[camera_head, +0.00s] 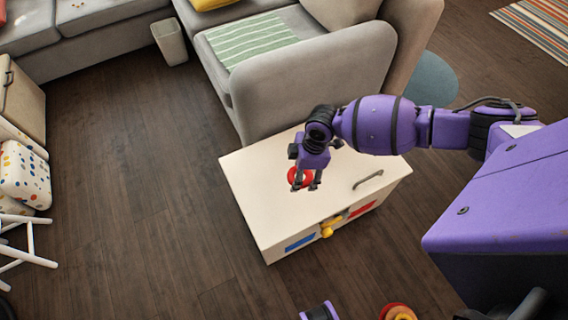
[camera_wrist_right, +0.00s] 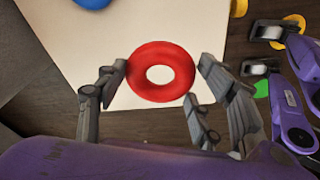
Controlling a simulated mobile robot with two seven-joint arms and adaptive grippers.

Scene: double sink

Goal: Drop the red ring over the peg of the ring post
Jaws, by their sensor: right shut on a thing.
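The red ring (camera_head: 299,177) shows between the fingers of my right gripper (camera_head: 306,187), over the top of a cream cabinet. In the right wrist view the ring (camera_wrist_right: 161,91) lies flat to the camera, its hole open, with the right gripper's fingers (camera_wrist_right: 165,98) on either side; they are shut on it. I see no peg clearly. A round red, orange and yellow thing (camera_head: 397,312) is cut off at the bottom edge; I cannot tell if it is the ring post. Purple parts with dark tips (camera_wrist_right: 262,68), perhaps my left gripper, show at the right wrist view's right; their state is unclear.
The cream cabinet (camera_head: 262,210) has a grey handle on top and blue, yellow and red parts on its front. A grey sofa (camera_head: 310,85) stands close behind it. A blue round thing (camera_wrist_right: 92,3) is cut off at the wrist view's top. Bare floor lies left of the cabinet.

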